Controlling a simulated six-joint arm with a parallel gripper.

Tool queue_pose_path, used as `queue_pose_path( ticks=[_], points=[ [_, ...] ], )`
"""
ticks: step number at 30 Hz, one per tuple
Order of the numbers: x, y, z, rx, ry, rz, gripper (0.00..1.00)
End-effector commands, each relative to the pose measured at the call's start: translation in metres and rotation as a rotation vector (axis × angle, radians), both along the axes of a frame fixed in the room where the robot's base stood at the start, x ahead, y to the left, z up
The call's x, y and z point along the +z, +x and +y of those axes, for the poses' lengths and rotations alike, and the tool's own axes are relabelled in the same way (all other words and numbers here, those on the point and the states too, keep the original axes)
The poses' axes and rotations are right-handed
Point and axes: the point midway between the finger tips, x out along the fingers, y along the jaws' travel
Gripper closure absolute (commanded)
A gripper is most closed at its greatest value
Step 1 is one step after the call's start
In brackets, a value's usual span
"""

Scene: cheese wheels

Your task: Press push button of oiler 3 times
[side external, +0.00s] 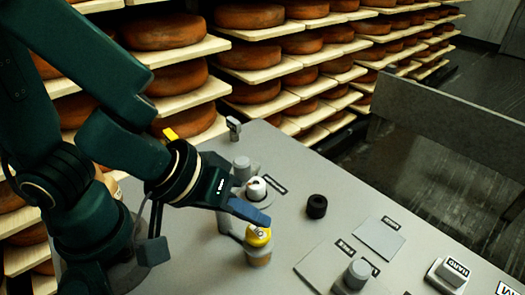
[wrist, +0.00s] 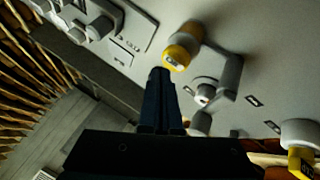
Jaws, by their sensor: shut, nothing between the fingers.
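The yellow-topped button (side external: 258,236) stands on the grey panel, with a pale label on its cap; I take it to be the oiler's push button, but the label is too small to read surely. In the wrist view the yellow-topped button (wrist: 177,55) is just beyond my fingertips, slightly to the right. My gripper (side external: 266,221) is shut and empty, its blue fingers slanting down to the cap's upper edge. In the wrist view my gripper (wrist: 160,72) shows its two fingers together. I cannot tell whether the tips touch the cap. The fingers partly cover the cap in the side view.
A white-topped post (side external: 256,187) stands close behind my fingers. A black knob (side external: 316,206), a grey knob (side external: 357,273) and a HAND-labelled switch (side external: 452,272) sit to the right on the panel (side external: 310,165). Shelves of cheese wheels (side external: 247,54) stand behind.

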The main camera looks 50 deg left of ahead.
Motion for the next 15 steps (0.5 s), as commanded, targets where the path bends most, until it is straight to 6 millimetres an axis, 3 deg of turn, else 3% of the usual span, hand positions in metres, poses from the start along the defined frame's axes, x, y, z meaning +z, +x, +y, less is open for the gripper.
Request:
queue_pose_path(
  ticks=[8, 15],
  points=[
    [0.001, 0.000, 0.000, 0.001, 0.000, -0.001, 1.00],
    [0.022, 0.001, 0.001, 0.009, -0.004, -0.005, 1.00]
  ],
)
